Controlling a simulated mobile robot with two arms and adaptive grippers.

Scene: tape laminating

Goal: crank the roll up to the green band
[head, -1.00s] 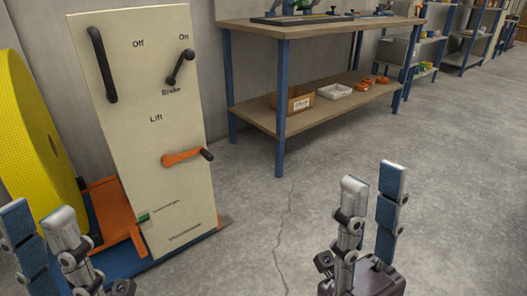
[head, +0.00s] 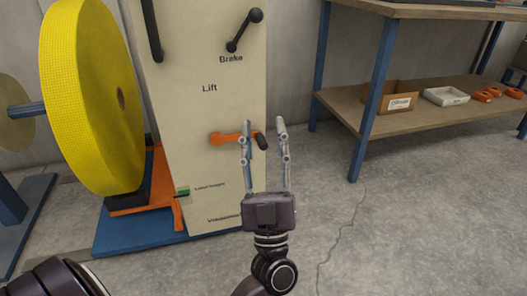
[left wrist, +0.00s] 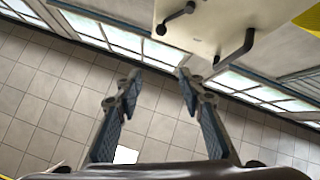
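The yellow roll (head: 92,95) stands upright at left, by the orange cradle (head: 160,195) on a blue base. The beige panel (head: 190,60) is right of it. Its orange crank (head: 222,139), under the word Lift, points right and ends in a black knob (head: 262,141). A small green mark (head: 183,191) sits low on the panel's left edge. My left gripper (head: 264,123) is open, its fingers on either side of the knob in the picture; I cannot tell if they touch it. The left wrist view also shows its fingers apart (left wrist: 158,88). My right gripper is out of view.
A black brake lever (head: 243,32) and another black handle (head: 151,30) are higher on the panel. A workbench (head: 420,125) with a cardboard box (head: 390,97), a white tray (head: 446,96) and orange rings stands at right. The concrete floor (head: 420,230) in front is clear.

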